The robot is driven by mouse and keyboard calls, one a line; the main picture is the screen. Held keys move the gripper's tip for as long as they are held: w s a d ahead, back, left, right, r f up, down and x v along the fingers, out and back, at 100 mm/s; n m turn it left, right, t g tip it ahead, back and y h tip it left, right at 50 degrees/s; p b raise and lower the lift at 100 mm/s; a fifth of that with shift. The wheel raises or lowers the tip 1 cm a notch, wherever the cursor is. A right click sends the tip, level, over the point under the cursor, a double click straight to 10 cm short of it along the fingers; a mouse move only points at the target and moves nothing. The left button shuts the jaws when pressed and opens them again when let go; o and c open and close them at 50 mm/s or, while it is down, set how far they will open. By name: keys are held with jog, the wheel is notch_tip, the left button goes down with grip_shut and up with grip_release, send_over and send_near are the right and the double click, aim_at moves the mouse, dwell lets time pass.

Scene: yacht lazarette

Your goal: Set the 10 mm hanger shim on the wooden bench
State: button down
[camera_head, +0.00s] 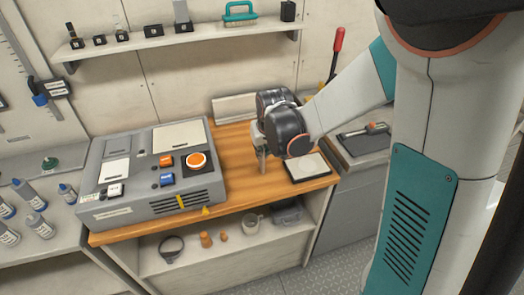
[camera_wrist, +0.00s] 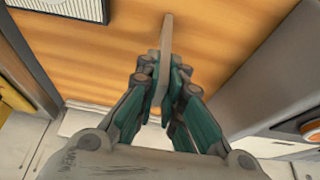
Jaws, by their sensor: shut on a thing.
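My gripper (camera_head: 262,158) points down over the wooden bench (camera_head: 237,190), between the grey console and the dark-framed pad. In the wrist view my gripper (camera_wrist: 165,95) is shut on a thin, flat grey-brown plate, which I take to be the hanger shim (camera_wrist: 166,42). The shim stands edge-on between the teal fingers, and its far end sticks out past the tips. The orange wood of the bench (camera_wrist: 110,60) fills the background there. I cannot tell whether the shim touches the bench. No label or size mark shows on it.
The grey console (camera_head: 150,175) with orange and blue buttons fills the bench's left part. The dark-framed pad (camera_head: 307,167) lies at the right. Bare wood shows between them. The wall shelf (camera_head: 180,38) holds several small items. A cup (camera_head: 252,223) stands on the lower shelf.

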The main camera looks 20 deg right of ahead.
jog(key=shift+f, duration=0.1)
jog(key=c, duration=1.7)
grip_release()
jog(key=p+v, duration=0.4)
jog(key=v, duration=0.7)
jog(key=shift+s+r+t, duration=0.45)
jog(key=shift+s+r, duration=1)
jog(key=shift+s, duration=1.7)
jog(key=shift+s+r+t, duration=0.4)
jog(key=shift+s+r, duration=1.05)
jog(key=shift+s, duration=1.7)
jog(key=shift+s+r+t, duration=0.45)
jog(key=shift+s+r, duration=1.05)
jog(key=shift+s, duration=1.65)
